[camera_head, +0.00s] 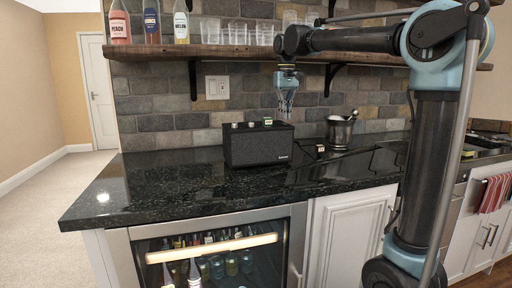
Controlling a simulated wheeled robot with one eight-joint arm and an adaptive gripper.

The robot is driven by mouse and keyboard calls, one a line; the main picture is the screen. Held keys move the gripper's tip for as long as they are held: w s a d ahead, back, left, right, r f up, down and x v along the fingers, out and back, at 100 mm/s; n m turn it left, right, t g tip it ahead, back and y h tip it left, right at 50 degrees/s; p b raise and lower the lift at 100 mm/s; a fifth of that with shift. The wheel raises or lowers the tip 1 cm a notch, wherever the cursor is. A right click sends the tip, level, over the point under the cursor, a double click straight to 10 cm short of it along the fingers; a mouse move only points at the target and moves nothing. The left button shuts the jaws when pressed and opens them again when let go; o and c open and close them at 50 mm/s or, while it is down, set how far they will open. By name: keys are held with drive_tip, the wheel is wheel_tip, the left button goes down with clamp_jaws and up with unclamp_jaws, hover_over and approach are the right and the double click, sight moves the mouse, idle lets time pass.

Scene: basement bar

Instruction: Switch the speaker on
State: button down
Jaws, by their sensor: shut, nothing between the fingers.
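The speaker (259,146) is a black box with a dark front, standing on the black counter near its left part. Small knobs (236,125) show on its top, and a small greenish item (267,121) sits on or just behind the top. My gripper (285,112) points down above the right end of the speaker, shut and empty. Its fingertips look close to the top's right side, but I cannot tell whether they touch it.
A wooden shelf (235,52) with bottles and glasses runs above, close to my arm. The counter's left part (140,188) is clear. A wall outlet (217,87) is behind.

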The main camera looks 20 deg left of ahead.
drive_tip(key=shift+f, duration=0.95)
idle(0.6)
drive_tip(key=shift+r, duration=3.5)
drive_tip(key=s+d+f+m, duration=0.1)
drive_tip(key=s+d+f, duration=0.2)
drive_tip(key=d+f, duration=0.2)
drive_tip(key=s+d+f+m, duration=0.1)
drive_tip(key=s+d+f, duration=0.2)
drive_tip(key=d, duration=0.7)
drive_tip(key=s+d+f+m+t, duration=0.1)
drive_tip(key=s+d+f, duration=0.3)
drive_tip(key=d+f, duration=0.4)
drive_tip(key=shift+s, duration=0.1)
drive_tip(key=s+d+f+m, duration=0.1)
drive_tip(key=s+d+f, duration=0.2)
drive_tip(key=s+f, duration=0.2)
drive_tip(key=s+d+f+m, duration=0.1)
drive_tip(key=s+d+f, duration=0.3)
drive_tip(key=f, duration=0.7)
drive_tip(key=s+d+f+m+t, duration=0.1)
drive_tip(key=s+d+f, duration=0.3)
drive_tip(key=s+f, duration=0.2)
wheel_tip(320, 180, down, 3)
drive_tip(key=shift+s+d+r, duration=0.2)
drive_tip(key=shift+s+d, duration=0.05)
drive_tip(key=shift+s, duration=0.15)
